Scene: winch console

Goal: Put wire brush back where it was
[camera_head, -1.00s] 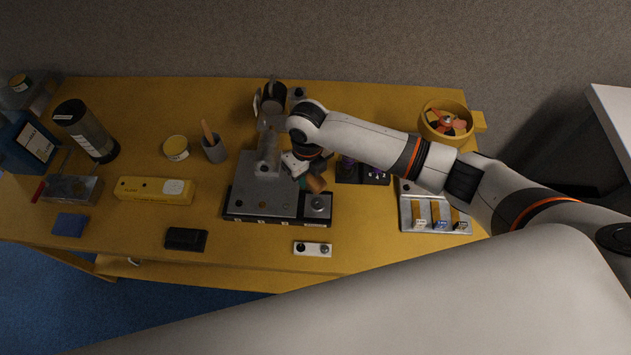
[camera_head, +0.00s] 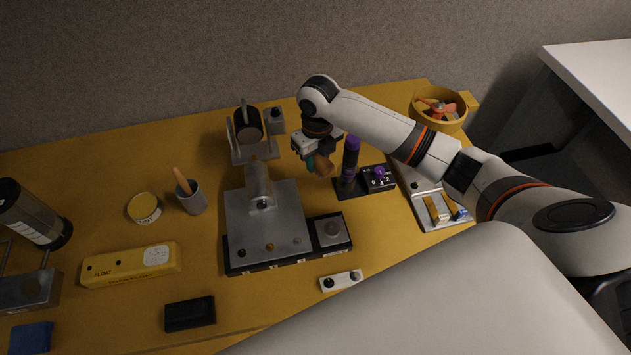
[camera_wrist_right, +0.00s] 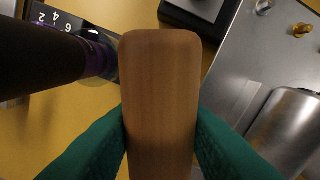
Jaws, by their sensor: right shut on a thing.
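My right gripper (camera_head: 316,164) has green fingers and is shut on the wooden handle of the wire brush (camera_head: 322,166). The wooden handle (camera_wrist_right: 160,100) fills the middle of the right wrist view between the green fingers; the bristles are not visible. The gripper holds it above the table, between the grey winch console (camera_head: 235,215) and the purple-topped lever (camera_head: 351,155). My left gripper is not in view.
The lever's dark dial base (camera_head: 378,179) is close by on the right. A grey cup (camera_head: 191,200) and yellow float box (camera_head: 130,266) stand left.

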